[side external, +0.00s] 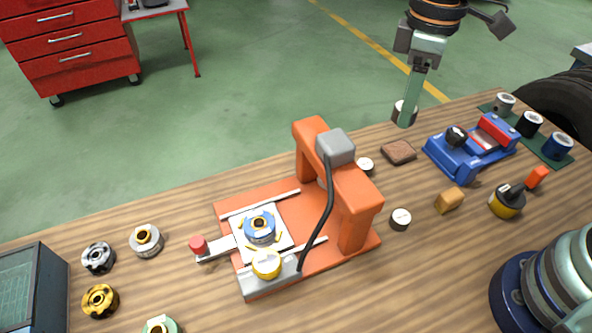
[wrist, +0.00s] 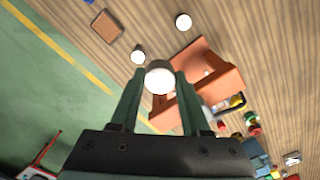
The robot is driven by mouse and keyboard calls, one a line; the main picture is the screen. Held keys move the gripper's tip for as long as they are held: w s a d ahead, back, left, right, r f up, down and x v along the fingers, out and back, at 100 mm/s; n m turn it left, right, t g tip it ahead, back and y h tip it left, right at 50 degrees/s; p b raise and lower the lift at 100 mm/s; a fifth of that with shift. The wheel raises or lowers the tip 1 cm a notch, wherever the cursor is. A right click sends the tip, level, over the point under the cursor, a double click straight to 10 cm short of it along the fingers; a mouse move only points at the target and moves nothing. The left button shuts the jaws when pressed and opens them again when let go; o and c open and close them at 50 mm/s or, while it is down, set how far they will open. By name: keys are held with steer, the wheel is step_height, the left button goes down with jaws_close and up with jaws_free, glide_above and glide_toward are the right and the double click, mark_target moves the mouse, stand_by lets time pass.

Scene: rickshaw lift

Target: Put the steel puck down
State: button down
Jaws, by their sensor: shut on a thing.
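My gripper (side external: 405,117) hangs from the arm at the top of the side external view, with its fingers pointing down. It is shut on the steel puck (side external: 399,108), a short cylinder with a pale face and dark side, partly hidden by a finger. In the wrist view the puck (wrist: 159,78) sits between the two green fingertips (wrist: 154,84). It is off the table and shows near the table's far edge. Two similar pucks lie on the table, one (side external: 365,165) beside the orange press and one (side external: 400,219) in front of it.
The orange press (side external: 363,200) stands mid-table. A brown block (side external: 399,152) lies just below the gripper in the picture. A blue vise (side external: 458,160), a wooden cube (side external: 449,200) and a yellow can (side external: 505,203) are to the right. Bare wood surrounds the front puck.

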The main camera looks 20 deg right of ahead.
step_height(320, 180, down, 20)
steer(key=shift+d+r, duration=0.1)
stand_by(0.5)
steer(key=shift+c, duration=1.9)
jaws_free()
steer(key=shift+s+f, duration=0.1)
steer(key=shift+f, duration=0.1)
step_height(320, 180, up, 12)
steer(key=s+d+r+m+t, duration=0.3)
steer(key=d+r+m+t, duration=0.2)
steer(key=d+r+m, duration=0.4)
steer(key=d+r, duration=0.3)
steer(key=shift+s+r+t, duration=0.2)
steer(key=shift+r+t, duration=0.1)
